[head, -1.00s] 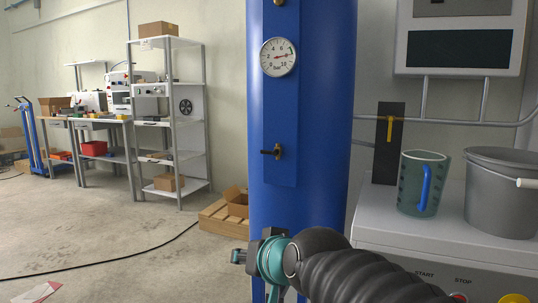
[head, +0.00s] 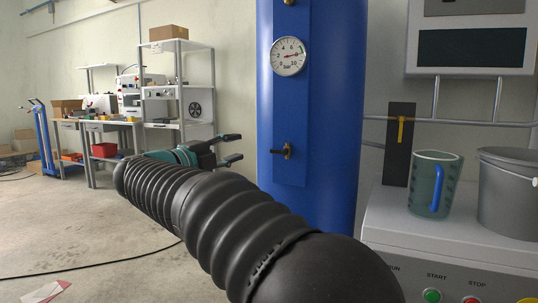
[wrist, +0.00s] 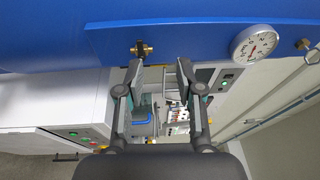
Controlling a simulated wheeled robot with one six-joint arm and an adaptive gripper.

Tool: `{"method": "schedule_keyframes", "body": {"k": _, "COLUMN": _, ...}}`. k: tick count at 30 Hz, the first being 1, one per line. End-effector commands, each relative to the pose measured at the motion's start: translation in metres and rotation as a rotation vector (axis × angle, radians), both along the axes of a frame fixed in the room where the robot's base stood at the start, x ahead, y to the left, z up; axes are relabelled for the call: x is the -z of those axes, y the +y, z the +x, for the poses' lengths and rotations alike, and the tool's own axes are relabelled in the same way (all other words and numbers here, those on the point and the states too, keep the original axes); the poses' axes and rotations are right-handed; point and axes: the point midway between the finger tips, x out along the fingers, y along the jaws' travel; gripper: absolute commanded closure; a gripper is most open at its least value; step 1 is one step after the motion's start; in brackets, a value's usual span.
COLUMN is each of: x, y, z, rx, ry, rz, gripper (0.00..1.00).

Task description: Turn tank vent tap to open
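The vent tap (head: 287,151) sits on the flat blue plate of the tall blue tank (head: 340,100), below the gauge. It has a brass body and a small black handle that points left, roughly level. My gripper (head: 236,148) is left of the tap at about its height, with its two fingers apart and nothing between them. In the wrist view the tap (wrist: 141,48) shows just past the tip of the left finger, apart from it. My gripper (wrist: 160,72) is open and empty there too.
A round gauge (head: 288,56) is above the tap. A yellow-handled valve (head: 401,130) is on a dark plate at right. A jug (head: 434,185) and grey bucket (head: 508,190) stand on a white cabinet with buttons. Shelves (head: 178,95) stand at back left; a cable crosses the floor.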

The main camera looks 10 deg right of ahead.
Motion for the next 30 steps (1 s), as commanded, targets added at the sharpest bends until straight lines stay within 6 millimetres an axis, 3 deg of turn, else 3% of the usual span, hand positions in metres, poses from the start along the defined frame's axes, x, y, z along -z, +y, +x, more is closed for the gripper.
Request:
{"method": "schedule_keyframes", "body": {"k": 3, "x": 0.017, "y": 0.009, "z": -0.008, "rx": 0.080, "ry": 0.019, "rz": 0.052, "gripper": 0.64}}
{"method": "schedule_keyframes", "body": {"k": 10, "x": 0.026, "y": 0.005, "z": -0.009, "rx": 0.131, "ry": 0.031, "rz": 0.079, "gripper": 0.64}}
{"method": "schedule_keyframes", "body": {"k": 30, "x": 0.025, "y": -0.091, "z": 0.049, "rx": 0.130, "ry": 0.030, "rz": 0.078, "gripper": 0.64}}
